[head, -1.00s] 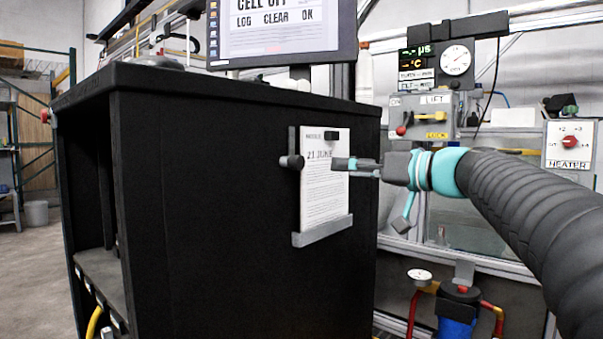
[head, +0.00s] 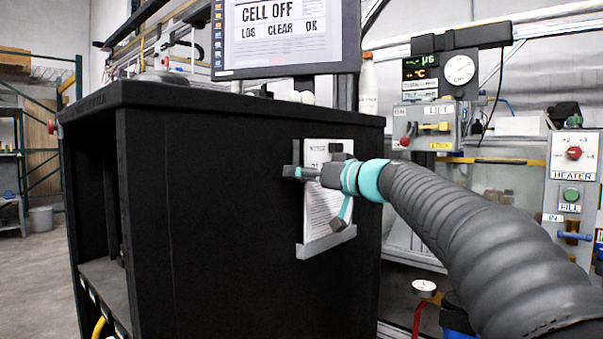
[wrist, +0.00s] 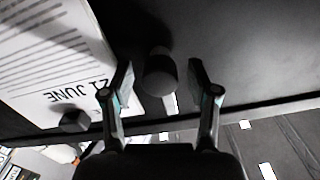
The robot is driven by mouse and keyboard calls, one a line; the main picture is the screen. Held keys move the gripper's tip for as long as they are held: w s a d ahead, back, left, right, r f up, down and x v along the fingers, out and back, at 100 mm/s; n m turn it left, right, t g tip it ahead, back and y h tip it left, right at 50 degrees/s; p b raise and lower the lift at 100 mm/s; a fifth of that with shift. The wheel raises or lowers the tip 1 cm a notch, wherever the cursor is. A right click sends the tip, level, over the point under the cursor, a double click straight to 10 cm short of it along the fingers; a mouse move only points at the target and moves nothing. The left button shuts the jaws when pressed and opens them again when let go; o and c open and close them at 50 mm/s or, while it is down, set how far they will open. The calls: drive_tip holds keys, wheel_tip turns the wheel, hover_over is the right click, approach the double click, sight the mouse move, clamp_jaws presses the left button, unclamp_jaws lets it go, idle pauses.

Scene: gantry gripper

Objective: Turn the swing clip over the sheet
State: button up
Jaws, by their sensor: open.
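The white sheet (head: 316,205) hangs on the side of the black cabinet, partly hidden by my arm. In the wrist view the sheet (wrist: 50,50) shows upside down, with "21 JUNE" printed on it. The swing clip's dark round knob (wrist: 160,75) is beside the sheet, and a pale strip shows just below it in the picture. In the head view the clip's grey bar (head: 297,152) stands upright along the sheet's left edge. My gripper (head: 299,173) is open at the clip; in the wrist view its fingers (wrist: 163,82) stand either side of the knob, with gaps visible.
A grey ledge (head: 327,243) runs under the sheet. A small dark block (wrist: 75,120) sits at the sheet's headed end. The black cabinet (head: 230,200) carries a monitor (head: 285,40). Control panels, including the heater panel (head: 573,155), stand to the right.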

drive_tip(key=shift+w+a, duration=0.1)
drive_tip(key=shift+a, duration=0.05)
clamp_jaws()
drive_tip(key=shift+w, duration=0.1)
